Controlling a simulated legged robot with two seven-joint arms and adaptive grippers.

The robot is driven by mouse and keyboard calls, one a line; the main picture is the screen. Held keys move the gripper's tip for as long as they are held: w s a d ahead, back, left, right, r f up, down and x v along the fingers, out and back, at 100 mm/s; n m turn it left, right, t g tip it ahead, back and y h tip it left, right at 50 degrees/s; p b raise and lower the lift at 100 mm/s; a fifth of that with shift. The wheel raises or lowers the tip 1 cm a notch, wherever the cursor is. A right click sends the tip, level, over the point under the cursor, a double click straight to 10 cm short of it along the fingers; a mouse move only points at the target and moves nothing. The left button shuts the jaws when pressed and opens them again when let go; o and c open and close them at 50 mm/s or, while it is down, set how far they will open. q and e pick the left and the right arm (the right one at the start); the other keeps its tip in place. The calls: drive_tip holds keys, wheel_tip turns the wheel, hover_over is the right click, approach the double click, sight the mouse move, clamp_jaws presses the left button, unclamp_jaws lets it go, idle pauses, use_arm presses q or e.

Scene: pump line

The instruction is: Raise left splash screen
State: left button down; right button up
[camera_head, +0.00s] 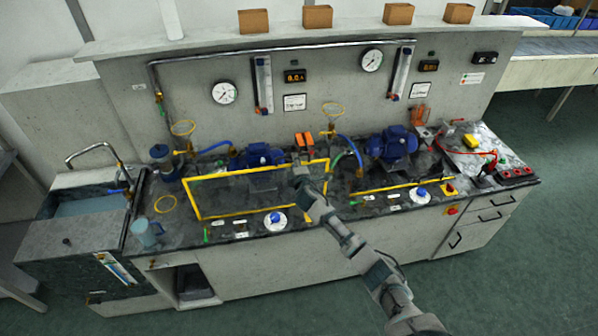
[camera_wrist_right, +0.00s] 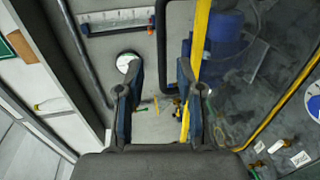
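The left splash screen (camera_head: 258,171) is a clear panel in a yellow frame. In the head view it stands tilted up in front of the left blue pump (camera_head: 262,156). My right gripper (camera_head: 300,172) is at the right part of its upper edge. In the right wrist view the gripper (camera_wrist_right: 158,95) has its two dark fingers apart. A yellow frame bar (camera_wrist_right: 201,40) runs lengthwise close by the right-hand finger; I cannot tell whether they touch. The left gripper is not in view.
A right pump (camera_head: 391,146) stands behind another yellow-edged bar (camera_head: 388,188). Gauges and flow tubes line the back panel (camera_head: 330,85). A sink (camera_head: 90,203) is at the left end, with a blue-grey jug (camera_head: 147,232) beside it. White-and-blue knobs (camera_head: 276,221) sit along the front.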

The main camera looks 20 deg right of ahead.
drive_tip(key=d+v, duration=0.1)
drive_tip(key=v, duration=0.4)
drive_tip(key=shift+s+a, duration=0.35)
drive_tip(key=shift+s, duration=0.2)
drive_tip(key=shift+r, duration=0.1)
